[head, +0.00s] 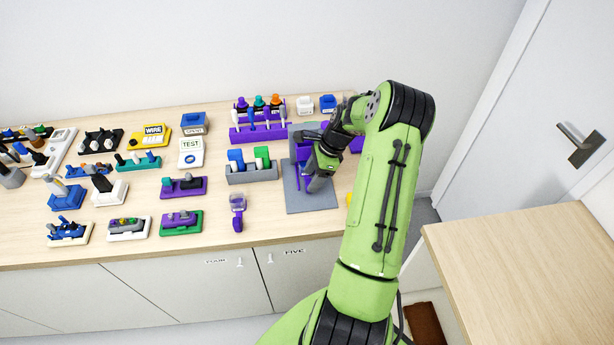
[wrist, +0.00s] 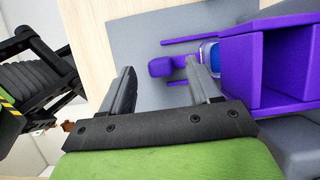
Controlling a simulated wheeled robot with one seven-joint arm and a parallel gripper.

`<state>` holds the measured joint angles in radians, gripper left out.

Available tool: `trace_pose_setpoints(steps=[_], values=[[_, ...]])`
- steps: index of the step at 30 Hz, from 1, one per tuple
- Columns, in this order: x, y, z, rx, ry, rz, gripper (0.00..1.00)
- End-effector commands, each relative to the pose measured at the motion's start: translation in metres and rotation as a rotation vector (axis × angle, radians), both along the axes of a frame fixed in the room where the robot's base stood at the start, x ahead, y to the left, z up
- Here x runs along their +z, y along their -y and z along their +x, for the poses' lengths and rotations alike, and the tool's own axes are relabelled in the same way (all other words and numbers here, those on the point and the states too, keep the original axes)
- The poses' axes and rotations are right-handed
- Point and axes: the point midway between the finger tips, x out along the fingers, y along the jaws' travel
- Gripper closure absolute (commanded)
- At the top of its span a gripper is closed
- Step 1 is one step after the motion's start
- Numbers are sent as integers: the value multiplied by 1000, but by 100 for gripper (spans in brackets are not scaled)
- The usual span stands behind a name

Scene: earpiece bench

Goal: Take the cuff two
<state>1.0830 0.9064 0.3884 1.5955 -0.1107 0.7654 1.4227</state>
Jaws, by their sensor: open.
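My gripper (head: 318,182) is over the grey mat at the right part of the bench. In the wrist view my gripper (wrist: 160,68) is open, its two dark fingers apart. A small purple piece (wrist: 172,66) shows between the fingertips, apparently part of an item with a blue-rimmed end (wrist: 208,52) at a purple box-shaped holder (wrist: 235,72). I cannot tell if the fingers touch it. No label reading cuff two is legible, so I cannot tell whether this is it. A similar purple item (head: 238,203) lies left of the mat. My arm hides part of the holder in the head view.
The grey mat (head: 325,202) lies under my gripper. A grey rack with blue and green blocks (head: 252,177) stands to its left, and a purple rack (head: 258,134) behind. Several small fixtures crowd the left. Bare wood (head: 285,225) shows at the front edge.

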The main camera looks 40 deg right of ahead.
Motion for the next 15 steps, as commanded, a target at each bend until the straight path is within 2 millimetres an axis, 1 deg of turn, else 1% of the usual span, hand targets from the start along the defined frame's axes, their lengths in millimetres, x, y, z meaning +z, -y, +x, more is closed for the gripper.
trace_pose_setpoints(steps=[1,3,9,14,15], values=[[-7,-2,1,1,-2,1,38],[-12,-4,2,0,0,0,38],[-12,-4,3,0,0,-1,38],[-12,-4,3,1,1,-2,63],[-12,-4,3,1,1,-2,69]])
